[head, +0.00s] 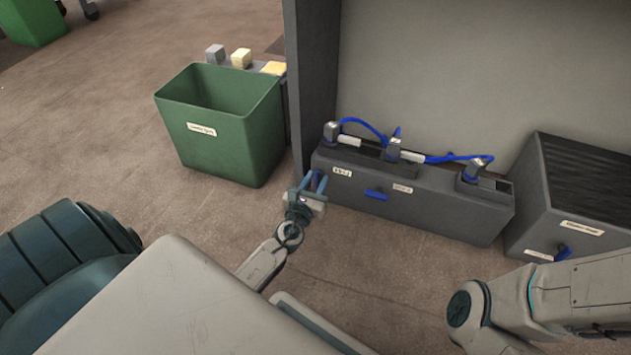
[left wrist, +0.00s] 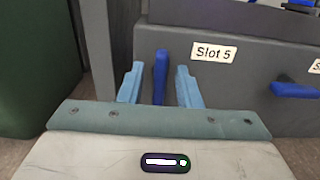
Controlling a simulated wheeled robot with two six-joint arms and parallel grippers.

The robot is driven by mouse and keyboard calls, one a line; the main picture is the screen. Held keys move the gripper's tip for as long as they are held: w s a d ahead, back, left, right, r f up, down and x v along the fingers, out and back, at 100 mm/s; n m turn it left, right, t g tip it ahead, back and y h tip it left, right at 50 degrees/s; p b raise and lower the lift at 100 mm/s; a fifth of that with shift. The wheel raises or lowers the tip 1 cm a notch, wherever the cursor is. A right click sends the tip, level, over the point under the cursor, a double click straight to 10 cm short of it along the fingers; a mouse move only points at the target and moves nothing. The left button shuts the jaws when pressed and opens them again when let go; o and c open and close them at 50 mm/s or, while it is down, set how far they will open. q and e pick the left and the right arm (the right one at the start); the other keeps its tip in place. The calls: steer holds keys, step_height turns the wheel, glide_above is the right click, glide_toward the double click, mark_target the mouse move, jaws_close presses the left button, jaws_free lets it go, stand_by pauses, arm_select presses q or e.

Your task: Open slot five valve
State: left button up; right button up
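The slot five valve handle (left wrist: 161,76) is a blue lever that stands upright on the grey panel, left of the "Slot 5" label (left wrist: 214,53) in the left wrist view. My left gripper (left wrist: 158,83) is open, with one finger on each side of the lever and a visible gap to both. In the head view my left gripper (head: 313,183) is at the left end of the grey manifold box (head: 440,212) and largely hides the lever. My right arm shows at the lower right, but its gripper is out of view.
Another blue lever (head: 376,194) lies roughly level to the right, also in the left wrist view (left wrist: 296,90). Blue hoses and connectors (head: 393,148) sit on top of the box. A green bin (head: 225,140) stands left, a dark ribbed crate (head: 570,195) right.

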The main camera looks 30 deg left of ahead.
arm_select(q)
jaws_close()
steer(key=shift+m, duration=0.4)
steer(key=m+p, duration=0.1)
steer(key=m, duration=0.1)
steer(key=shift+d+m, duration=0.1)
steer(key=shift+m, duration=0.3)
steer(key=m+p, duration=0.2)
steer(key=m, duration=0.2)
steer(key=shift+d+m, duration=0.1)
steer(key=shift+m, duration=0.2)
steer(key=m+p, duration=0.1)
steer(key=m, duration=0.3)
steer(key=shift+d+f+m+p, duration=0.1)
steer(key=shift+m+p, duration=0.2)
steer(key=shift+p, duration=0.1)
steer(key=m+p, duration=0.2)
steer(key=m, duration=0.3)
steer(key=shift+f, duration=0.2)
